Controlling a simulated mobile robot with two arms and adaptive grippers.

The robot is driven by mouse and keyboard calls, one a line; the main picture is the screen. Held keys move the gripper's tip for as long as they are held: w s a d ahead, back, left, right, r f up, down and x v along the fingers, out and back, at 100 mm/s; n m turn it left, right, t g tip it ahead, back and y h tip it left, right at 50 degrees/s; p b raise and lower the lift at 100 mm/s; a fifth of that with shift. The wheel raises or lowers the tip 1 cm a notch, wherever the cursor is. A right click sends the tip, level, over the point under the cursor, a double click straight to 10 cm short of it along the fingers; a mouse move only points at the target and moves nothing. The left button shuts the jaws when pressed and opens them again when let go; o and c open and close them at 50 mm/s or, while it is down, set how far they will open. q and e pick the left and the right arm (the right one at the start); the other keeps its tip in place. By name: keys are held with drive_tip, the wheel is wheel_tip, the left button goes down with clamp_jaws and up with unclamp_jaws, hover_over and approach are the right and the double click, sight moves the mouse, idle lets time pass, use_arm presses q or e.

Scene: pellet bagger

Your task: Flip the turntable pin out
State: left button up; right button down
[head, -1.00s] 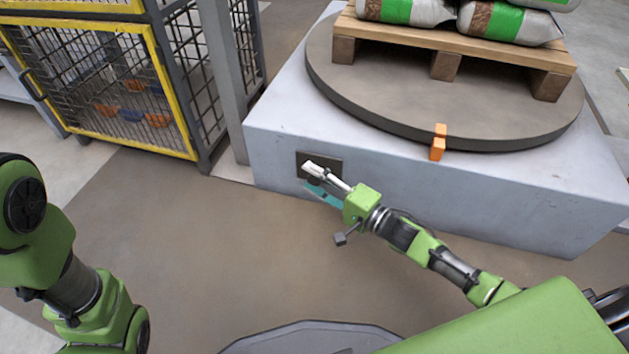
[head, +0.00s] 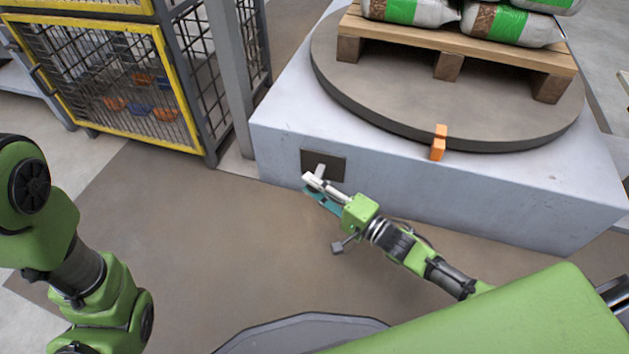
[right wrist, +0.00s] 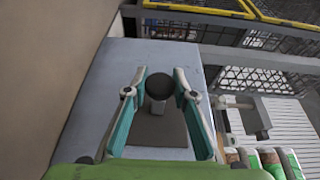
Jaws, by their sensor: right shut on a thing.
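The turntable (head: 365,95) is a round dark disc on a pale grey base (head: 400,190). A dark plate (head: 335,166) is set in the base's front face; it also shows in the right wrist view (right wrist: 172,133). The turntable pin's pale lever (head: 320,171) stands out from the plate. In the right wrist view the lever (right wrist: 157,108) ends in a black knob (right wrist: 159,86).
A wooden pallet (head: 450,48) with bags (head: 510,22) lies on the turntable. Orange blocks (head: 438,149) sit at the turntable's rim and base edge. A yellow-framed mesh cage (head: 120,85) and a grey post (head: 232,80) stand left. The floor before the base is clear.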

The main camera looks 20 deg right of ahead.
drive_tip(key=shift+s+a, duration=0.2)
drive_tip(key=c, duration=1.8)
unclamp_jaws()
drive_tip(key=shift+o, duration=0.6)
drive_tip(key=shift+d, duration=0.1)
drive_tip(key=shift+s+d, duration=0.15)
drive_tip(key=v, duration=1.1)
drive_tip(key=shift+s, duration=0.3)
drive_tip(key=shift+d, duration=0.1)
